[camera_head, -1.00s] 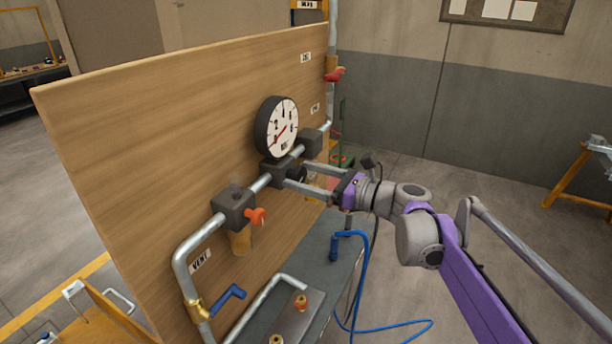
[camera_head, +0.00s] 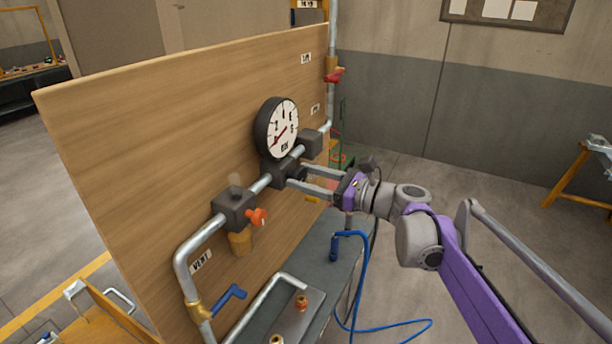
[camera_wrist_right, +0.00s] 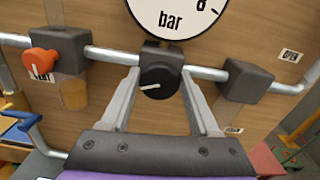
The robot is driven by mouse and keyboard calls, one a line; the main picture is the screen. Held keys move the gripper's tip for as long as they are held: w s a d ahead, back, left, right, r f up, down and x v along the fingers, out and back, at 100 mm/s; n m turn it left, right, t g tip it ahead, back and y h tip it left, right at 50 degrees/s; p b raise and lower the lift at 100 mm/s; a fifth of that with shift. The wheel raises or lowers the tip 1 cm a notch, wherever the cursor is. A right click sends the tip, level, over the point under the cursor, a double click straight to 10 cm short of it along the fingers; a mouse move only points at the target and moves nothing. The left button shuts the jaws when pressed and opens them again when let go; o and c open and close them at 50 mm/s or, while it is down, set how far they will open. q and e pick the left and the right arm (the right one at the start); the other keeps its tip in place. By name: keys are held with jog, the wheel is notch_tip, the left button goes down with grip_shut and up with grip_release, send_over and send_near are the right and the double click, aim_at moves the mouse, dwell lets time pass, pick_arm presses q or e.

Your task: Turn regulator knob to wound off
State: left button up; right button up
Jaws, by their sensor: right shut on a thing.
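The regulator knob (camera_wrist_right: 158,84) is a black round knob with a white pointer line, below the gauge on the pipe. In the wrist view the line points to the left. My right gripper (camera_wrist_right: 160,82) is shut on the knob, one finger on each side of it. In the head view the right gripper (camera_head: 296,178) reaches the regulator body (camera_head: 280,172), and its fingers hide the knob. The round white gauge (camera_head: 283,130), marked bar, has a red needle pointing to the lower left. My left gripper is not in view.
A filter block (camera_head: 235,208) with an orange-red knob (camera_head: 257,217) sits left of the regulator. A blue-handled valve (camera_head: 228,298) is at the lower left, and a red-handled valve (camera_head: 334,76) at the upper right. A blue hose (camera_head: 364,270) hangs below my arm.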

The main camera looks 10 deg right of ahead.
jog(key=n+p, duration=0.1)
jog(key=n, duration=0.3)
jog(key=shift+r, duration=0.1)
jog(key=n+p, duration=0.1)
jog(key=n, duration=0.3)
jog(key=shift+s+a+p, duration=0.1)
jog(key=shift+p, duration=0.25)
jog(key=shift+n+p, duration=0.4)
jog(key=shift+n, duration=0.8)
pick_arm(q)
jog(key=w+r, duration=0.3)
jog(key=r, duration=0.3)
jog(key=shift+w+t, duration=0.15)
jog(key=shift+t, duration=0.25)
pick_arm(e)
jog(key=shift+f+n, duration=0.25)
jog(key=shift+n, duration=0.95)
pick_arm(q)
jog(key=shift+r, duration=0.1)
pick_arm(e)
jog(key=shift+n, duration=0.3)
jog(key=o, duration=1.3)
jog(key=shift+o, duration=0.2)
jog(key=shift+s, duration=0.1)
